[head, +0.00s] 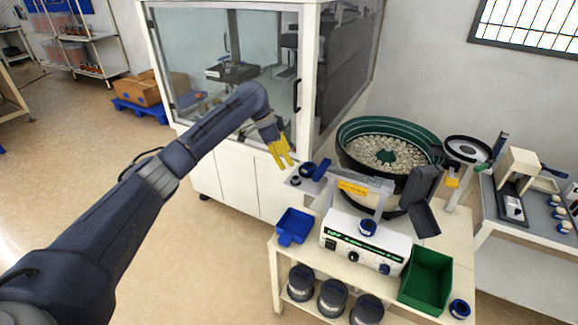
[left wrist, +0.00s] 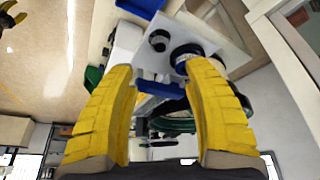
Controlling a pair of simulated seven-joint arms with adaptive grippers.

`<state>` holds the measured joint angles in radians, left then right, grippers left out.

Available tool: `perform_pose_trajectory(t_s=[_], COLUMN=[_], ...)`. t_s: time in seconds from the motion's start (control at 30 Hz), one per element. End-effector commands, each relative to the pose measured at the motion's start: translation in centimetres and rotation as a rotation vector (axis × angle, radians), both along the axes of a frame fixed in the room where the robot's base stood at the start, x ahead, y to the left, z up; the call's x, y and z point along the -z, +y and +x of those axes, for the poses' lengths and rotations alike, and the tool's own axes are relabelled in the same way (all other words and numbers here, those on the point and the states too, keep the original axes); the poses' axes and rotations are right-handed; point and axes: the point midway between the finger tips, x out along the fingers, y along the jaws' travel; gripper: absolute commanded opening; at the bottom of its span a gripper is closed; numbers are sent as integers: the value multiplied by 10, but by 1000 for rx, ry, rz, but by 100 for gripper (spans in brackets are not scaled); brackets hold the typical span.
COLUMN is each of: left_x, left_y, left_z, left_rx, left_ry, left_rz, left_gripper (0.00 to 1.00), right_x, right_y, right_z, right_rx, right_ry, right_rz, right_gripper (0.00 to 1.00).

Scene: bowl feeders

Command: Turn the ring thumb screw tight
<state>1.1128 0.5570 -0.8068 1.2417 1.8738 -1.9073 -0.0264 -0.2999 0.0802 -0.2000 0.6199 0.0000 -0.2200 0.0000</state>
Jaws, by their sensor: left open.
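My left gripper (head: 285,163) is open and empty, its yellow fingers pointing down just left of the small plate at the track's end. On that plate are a dark round ring knob (head: 307,170), a small black knob (head: 295,181) and a blue bar (head: 321,169). I cannot tell for certain which is the ring thumb screw. In the left wrist view the ring knob (left wrist: 184,54) lies by the right fingertip, partly hidden by it. The small black knob (left wrist: 159,40) is beyond the gap between the fingers (left wrist: 160,72). The blue bar (left wrist: 158,88) shows between them.
A green-rimmed bowl feeder (head: 350,130) full of small parts stands right of the plate. A control box (head: 345,240), blue bin (head: 294,226) and green bin (head: 427,278) are on the cart. A glass-fronted cabinet (head: 240,165) stands behind the gripper.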

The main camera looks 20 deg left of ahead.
Motion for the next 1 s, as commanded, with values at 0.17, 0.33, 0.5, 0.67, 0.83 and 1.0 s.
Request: perform_pose_trajectory(t_s=[0.17,0.33,0.5,0.67,0.83,1.0], left_x=[-15,-20,-20,-20,-18,-3], left_y=[6,7,7,8,7,9], left_z=[-2,-3,-4,-4,-2,16], left_rx=[1,0,0,0,-7,-79], left_ry=[-1,-1,0,0,-5,-66], left_rz=[1,0,0,0,-2,-17], left_gripper=[50,50,50,50,50,50], right_x=[0,0,0,0,0,0], right_y=[0,0,0,1,1,1], right_z=[0,0,0,0,0,0], right_rx=[0,0,0,0,0,1], right_ry=[0,0,0,0,0,-1], right_rz=[0,0,0,0,1,1], right_gripper=[48,48,48,48,48,48])
